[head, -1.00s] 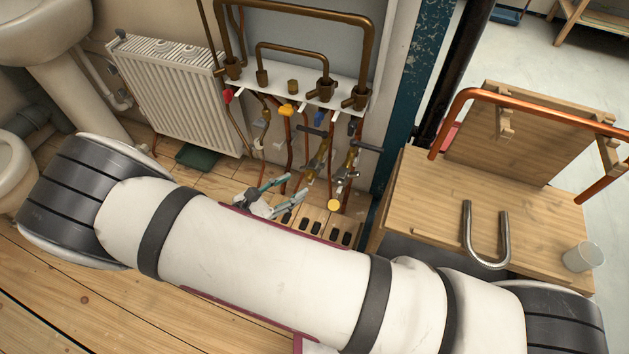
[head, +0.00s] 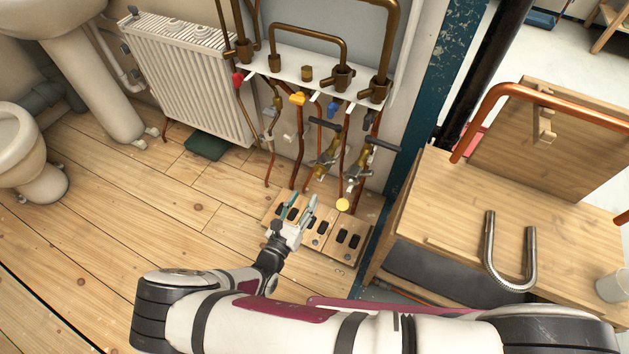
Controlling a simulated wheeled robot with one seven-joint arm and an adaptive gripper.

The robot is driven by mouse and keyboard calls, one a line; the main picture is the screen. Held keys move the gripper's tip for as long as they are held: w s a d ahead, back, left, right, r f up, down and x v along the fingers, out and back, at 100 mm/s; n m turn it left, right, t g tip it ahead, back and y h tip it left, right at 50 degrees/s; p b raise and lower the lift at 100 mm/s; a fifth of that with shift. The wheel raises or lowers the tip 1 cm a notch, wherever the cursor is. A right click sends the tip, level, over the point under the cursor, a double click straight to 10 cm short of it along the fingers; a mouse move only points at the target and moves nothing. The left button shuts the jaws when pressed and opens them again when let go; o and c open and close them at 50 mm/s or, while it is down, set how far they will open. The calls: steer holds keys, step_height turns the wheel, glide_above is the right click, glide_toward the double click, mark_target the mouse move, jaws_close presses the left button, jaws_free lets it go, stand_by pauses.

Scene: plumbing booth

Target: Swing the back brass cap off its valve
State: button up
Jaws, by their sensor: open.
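Two brass valves with dark lever handles stand side by side on copper pipes below the white shelf in the head view: a left valve (head: 327,158) and a right valve (head: 357,168). A round yellow disc (head: 342,205) shows low, below the right valve. I cannot tell whether it is a cap, or which valve carries the back brass cap. My gripper (head: 301,207), with teal fingers, is open and empty. In the picture it is below and left of the valves, over the wooden board, apart from both valves.
A slotted wooden board (head: 322,238) lies on the floor under the pipes. A white radiator (head: 190,75) stands at the left. A wooden bench (head: 440,210) with a U-shaped metal pipe (head: 508,255) is at the right. The floor (head: 130,225) at left is clear.

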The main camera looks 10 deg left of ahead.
mark_target(317, 176)
steer(key=b+x, duration=0.1)
steer(key=x, duration=0.7)
steer(key=shift+w, duration=0.1)
jaws_close()
